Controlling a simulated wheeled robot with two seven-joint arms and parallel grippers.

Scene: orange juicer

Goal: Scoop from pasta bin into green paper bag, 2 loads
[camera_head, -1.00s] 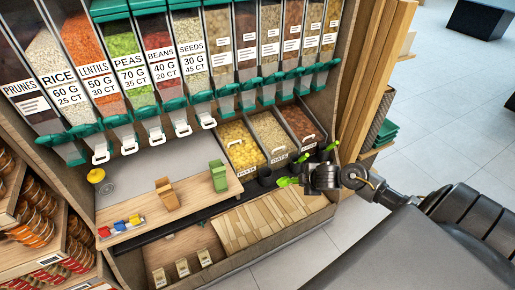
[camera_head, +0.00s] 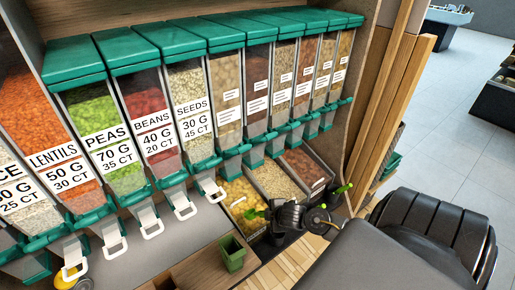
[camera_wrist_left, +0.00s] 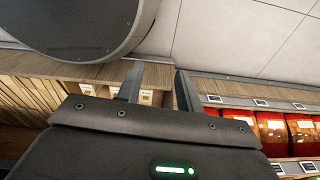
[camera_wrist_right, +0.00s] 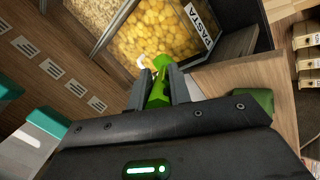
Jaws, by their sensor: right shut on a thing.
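The pasta bin (camera_head: 237,193), full of yellow pasta, sits at the left of a row of open bins in the head view. It also shows with its PASTA label in the right wrist view (camera_wrist_right: 197,22). My right gripper (camera_wrist_right: 158,88) is shut on the green scoop (camera_wrist_right: 160,66). The scoop's head is near the pasta bin; the gripper partly hides it, so I cannot tell whether it holds pasta. The green paper bag (camera_head: 232,254) stands open on the wooden counter, left of the right gripper. My left gripper (camera_wrist_left: 158,85) is open and empty, away from the bins.
Tall dispensers (camera_head: 120,145) with white handles overhang the counter behind. Two more bins, pale (camera_head: 278,183) and reddish-brown (camera_head: 306,168), stand right of the pasta. A wooden post (camera_head: 392,110) bounds the right side. A yellow object (camera_head: 66,277) is at lower left.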

